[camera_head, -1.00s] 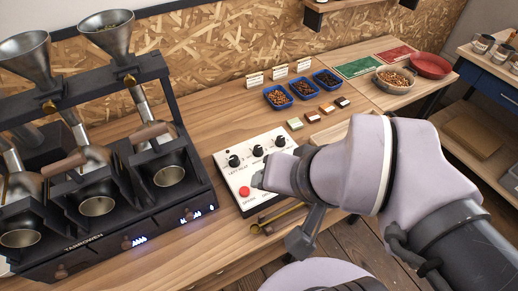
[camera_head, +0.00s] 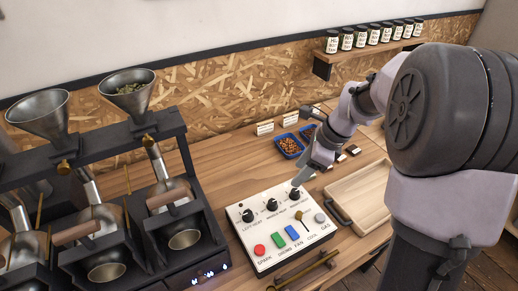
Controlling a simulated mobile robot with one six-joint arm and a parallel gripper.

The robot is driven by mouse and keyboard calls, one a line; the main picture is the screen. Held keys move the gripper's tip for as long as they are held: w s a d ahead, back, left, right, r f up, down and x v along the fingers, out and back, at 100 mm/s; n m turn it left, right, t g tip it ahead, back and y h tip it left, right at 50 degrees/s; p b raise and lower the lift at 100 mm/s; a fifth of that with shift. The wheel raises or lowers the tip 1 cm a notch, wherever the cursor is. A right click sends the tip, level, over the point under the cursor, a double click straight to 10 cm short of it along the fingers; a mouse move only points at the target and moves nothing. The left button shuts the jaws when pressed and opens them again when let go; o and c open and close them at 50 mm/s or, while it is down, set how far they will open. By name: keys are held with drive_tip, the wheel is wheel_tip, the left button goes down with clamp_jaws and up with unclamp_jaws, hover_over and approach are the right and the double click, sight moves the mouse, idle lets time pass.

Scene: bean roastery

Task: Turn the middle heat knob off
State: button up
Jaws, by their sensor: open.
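The white control panel (camera_head: 270,245) sits on the wooden bench right of the roaster. Three black heat knobs stand in a row along its upper part. The middle heat knob (camera_head: 272,204) is in plain view with nothing over it; its exact pointer angle is too small to read. The left heat knob (camera_head: 247,215) is to its left, and the right heat knob (camera_head: 295,193) to its right. My gripper (camera_head: 300,180) is open and points down, close above the right heat knob. I cannot tell whether it touches that knob.
The black roaster (camera_head: 150,246) stands left.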

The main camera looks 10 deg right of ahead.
sight(273, 202)
drive_tip(key=b+x, duration=0.7)
drive_tip(key=x, duration=1)
drive_tip(key=shift+a+f, duration=0.2)
drive_tip(key=shift+f, duration=0.1)
drive_tip(key=shift+c, duration=0.3)
clamp_jaws()
